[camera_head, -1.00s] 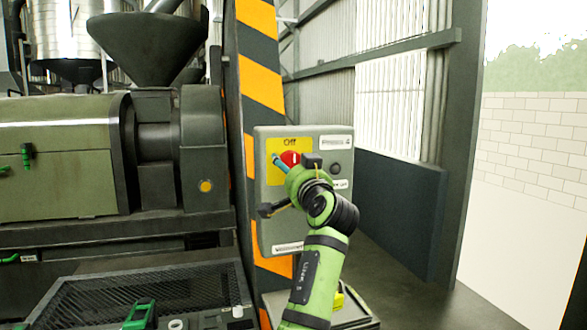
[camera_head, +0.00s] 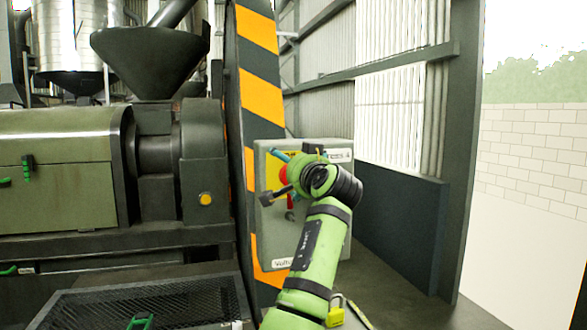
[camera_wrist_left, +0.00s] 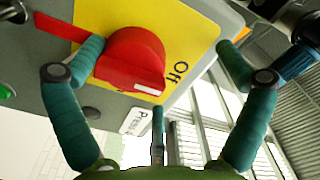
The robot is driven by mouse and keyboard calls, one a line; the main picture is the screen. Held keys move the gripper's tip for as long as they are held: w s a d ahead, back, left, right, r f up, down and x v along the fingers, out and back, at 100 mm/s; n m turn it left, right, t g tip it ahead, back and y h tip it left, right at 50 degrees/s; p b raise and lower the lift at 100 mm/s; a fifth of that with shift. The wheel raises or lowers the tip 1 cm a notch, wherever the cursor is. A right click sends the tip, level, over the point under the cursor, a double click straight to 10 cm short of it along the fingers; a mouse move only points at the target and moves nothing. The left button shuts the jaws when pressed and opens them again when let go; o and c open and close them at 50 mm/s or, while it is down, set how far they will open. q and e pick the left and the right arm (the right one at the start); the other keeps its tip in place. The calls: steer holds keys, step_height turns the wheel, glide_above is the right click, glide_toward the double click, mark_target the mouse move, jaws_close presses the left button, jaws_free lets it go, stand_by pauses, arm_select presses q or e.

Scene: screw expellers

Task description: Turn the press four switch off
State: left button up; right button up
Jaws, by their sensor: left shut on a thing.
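The red rotary switch (camera_wrist_left: 132,60) sits on a yellow plate (camera_wrist_left: 190,28) marked "Off" in the left wrist view. A white mark shows on its face, on the side near the word. It also shows partly in the head view (camera_head: 285,174). My left gripper (camera_wrist_left: 160,56) has its teal fingers on either side of the switch, closed on it. The left finger lies against the knob; the right fingertip looks apart from it in the picture. In the head view, my left gripper (camera_head: 292,166) covers most of the plate. My right gripper is not in view.
The grey control box (camera_head: 315,240) stands beside an orange-and-black striped post (camera_head: 262,95). A green press (camera_head: 60,150) is at the left. A yellow padlock (camera_head: 335,311) lies below the box. Open floor shows at the right.

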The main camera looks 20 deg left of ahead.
arm_select(q)
steer(key=shift+s+a+r, duration=0.15)
steer(key=shift+r, duration=0.45)
steer(key=f+b+v, duration=0.2)
steer(key=b+v, duration=0.4)
steer(key=v, duration=0.2)
stand_by(0.6)
